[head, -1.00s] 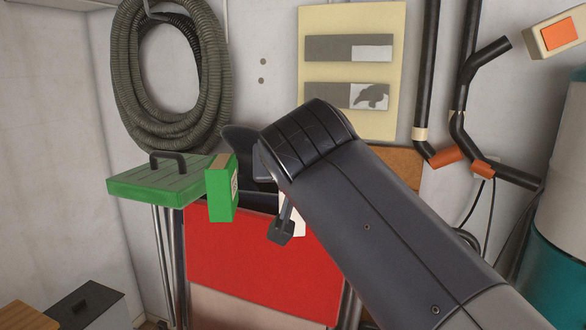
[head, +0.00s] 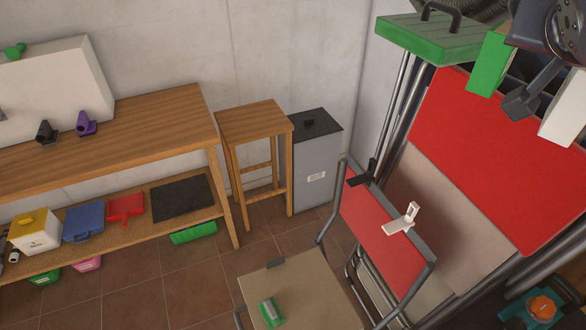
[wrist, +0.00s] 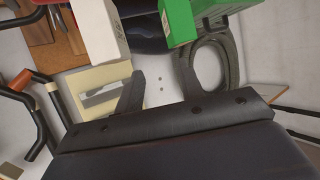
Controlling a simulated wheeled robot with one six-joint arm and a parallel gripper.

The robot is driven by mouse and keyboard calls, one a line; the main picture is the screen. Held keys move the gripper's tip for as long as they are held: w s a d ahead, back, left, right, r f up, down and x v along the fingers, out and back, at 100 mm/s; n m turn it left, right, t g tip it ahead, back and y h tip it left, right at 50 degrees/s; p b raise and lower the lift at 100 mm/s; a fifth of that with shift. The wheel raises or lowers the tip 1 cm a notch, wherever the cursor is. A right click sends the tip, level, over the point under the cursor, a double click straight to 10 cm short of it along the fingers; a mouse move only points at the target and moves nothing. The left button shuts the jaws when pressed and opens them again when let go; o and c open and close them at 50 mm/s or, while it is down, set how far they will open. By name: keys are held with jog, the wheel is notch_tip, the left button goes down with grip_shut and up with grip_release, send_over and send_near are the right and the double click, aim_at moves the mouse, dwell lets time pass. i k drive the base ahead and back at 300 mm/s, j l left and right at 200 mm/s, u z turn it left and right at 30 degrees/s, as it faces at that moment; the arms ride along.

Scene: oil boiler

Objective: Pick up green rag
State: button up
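No cloth is clearly recognizable as the green rag. A small green item with a pale patch (head: 270,312) lies on the seat of a folding chair at the bottom of the head view; I cannot tell if it is cloth.
A green box (head: 492,62) and a white box (head: 565,115) stand close to my gripper, above a red panel (head: 500,150). A wooden workbench (head: 150,120), a stool (head: 255,118) and a grey bin (head: 317,175) line the wall. Tiled floor (head: 190,290) is open in front.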

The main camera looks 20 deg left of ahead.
aim_at(272, 315)
jog(key=u, duration=1.7)
